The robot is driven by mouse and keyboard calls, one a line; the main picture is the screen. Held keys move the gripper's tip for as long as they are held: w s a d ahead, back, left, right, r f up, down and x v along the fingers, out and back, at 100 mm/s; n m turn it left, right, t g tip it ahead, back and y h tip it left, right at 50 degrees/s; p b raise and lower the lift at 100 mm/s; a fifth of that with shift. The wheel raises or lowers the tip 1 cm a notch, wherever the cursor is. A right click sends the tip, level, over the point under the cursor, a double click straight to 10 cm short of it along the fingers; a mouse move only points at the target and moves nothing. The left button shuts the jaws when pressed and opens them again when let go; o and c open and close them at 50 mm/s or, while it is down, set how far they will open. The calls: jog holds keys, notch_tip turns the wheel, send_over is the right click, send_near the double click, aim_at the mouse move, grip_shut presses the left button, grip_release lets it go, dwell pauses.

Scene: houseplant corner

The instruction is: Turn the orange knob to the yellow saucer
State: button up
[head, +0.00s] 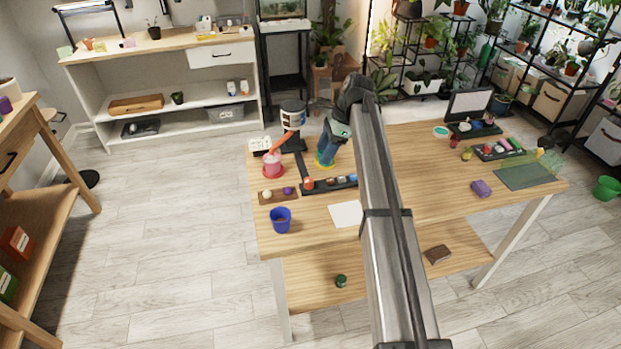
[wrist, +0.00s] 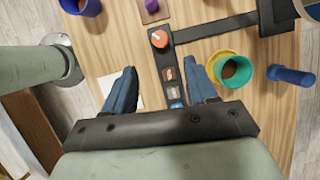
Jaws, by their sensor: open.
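The orange knob (head: 308,184) sits at the left end of a dark strip panel (head: 331,184) on the table. In the wrist view the orange knob (wrist: 159,39) is at the panel's upper end, with small picture tiles below it. I cannot tell which way its mark points. The yellow saucer (head: 321,164) is behind the panel, partly hidden by my gripper; in the wrist view a yellow rim (wrist: 213,64) shows around a teal pot. My gripper (wrist: 162,68) is open and empty above the panel, its blue fingers either side of it, the knob beyond the fingertips.
A blue pot (head: 280,220) stands at the table's left front, near a brown tray (head: 266,198) with small balls. A pink pot (head: 272,159) stands on a red saucer behind. A white sheet (head: 346,214) lies in front of the panel. A dark stand (wrist: 215,28) meets the panel near the knob.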

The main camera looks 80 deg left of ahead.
aim_at(309, 180)
jog(key=x, duration=1.2)
jog(key=shift+w, duration=0.1)
jog(key=c, duration=1)
